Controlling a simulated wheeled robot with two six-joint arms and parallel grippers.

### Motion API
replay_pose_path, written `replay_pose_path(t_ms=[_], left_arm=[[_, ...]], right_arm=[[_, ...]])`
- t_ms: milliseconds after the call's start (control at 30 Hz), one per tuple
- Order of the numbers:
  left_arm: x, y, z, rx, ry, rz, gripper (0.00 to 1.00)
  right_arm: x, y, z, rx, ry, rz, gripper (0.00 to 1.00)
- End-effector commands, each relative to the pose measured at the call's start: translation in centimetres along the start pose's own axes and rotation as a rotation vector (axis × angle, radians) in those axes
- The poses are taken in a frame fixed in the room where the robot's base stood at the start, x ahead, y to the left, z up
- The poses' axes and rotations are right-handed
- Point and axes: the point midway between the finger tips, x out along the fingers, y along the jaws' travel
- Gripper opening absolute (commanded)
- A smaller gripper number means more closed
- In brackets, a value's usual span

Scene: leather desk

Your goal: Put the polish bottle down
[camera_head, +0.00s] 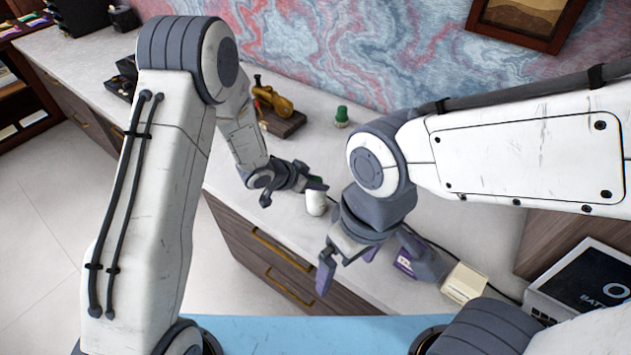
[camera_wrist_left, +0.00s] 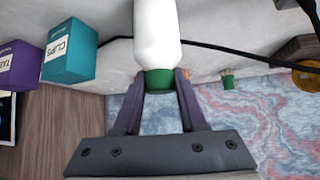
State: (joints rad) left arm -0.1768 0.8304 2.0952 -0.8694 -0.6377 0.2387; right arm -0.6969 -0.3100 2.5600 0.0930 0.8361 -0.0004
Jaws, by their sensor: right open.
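The polish bottle (camera_head: 316,203) is white with a green cap. It is cap-up over the desk's front part, and I cannot tell whether its base touches the top. In the left wrist view the bottle (camera_wrist_left: 157,32) runs out of the frame at its base end. My left gripper (camera_head: 315,184) is shut on the green cap, with one finger on each side, as the left wrist view (camera_wrist_left: 161,82) shows.
A brass item on a wooden base (camera_head: 283,122) and a small green-topped object (camera_head: 341,117) stand behind. A purple box (camera_head: 405,262), a cream box (camera_head: 463,283) and a laptop (camera_head: 590,285) are to the right. A teal CLIPS box (camera_wrist_left: 69,52) shows in the left wrist view. A dark cable crosses the desk.

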Motion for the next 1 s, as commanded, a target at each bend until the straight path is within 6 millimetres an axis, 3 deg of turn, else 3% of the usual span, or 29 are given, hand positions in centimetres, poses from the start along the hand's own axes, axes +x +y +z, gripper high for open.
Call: replay_pose_path(t_ms=[33, 67, 100, 500, 1000], left_arm=[[0.0, 0.0, 0.0, 0.000, 0.000, 0.000, 0.56], [0.0, 0.0, 0.0, 0.000, 0.000, 0.000, 0.68], [0.0, 0.0, 0.0, 0.000, 0.000, 0.000, 0.71], [-0.7, -0.1, -0.2, 0.000, 0.000, -0.001, 0.71], [-10.4, -0.1, -0.3, -0.001, 0.001, -0.004, 0.71]], right_arm=[[0.0, 0.0, 0.0, 0.000, 0.000, 0.000, 1.00], [0.0, 0.0, 0.0, 0.000, 0.000, 0.000, 1.00], [0.0, 0.0, 0.0, 0.000, 0.000, 0.000, 1.00], [-0.1, 0.0, 0.0, 0.000, 0.000, 0.000, 1.00], [-0.3, 0.0, 0.0, 0.000, 0.000, 0.000, 1.00]])
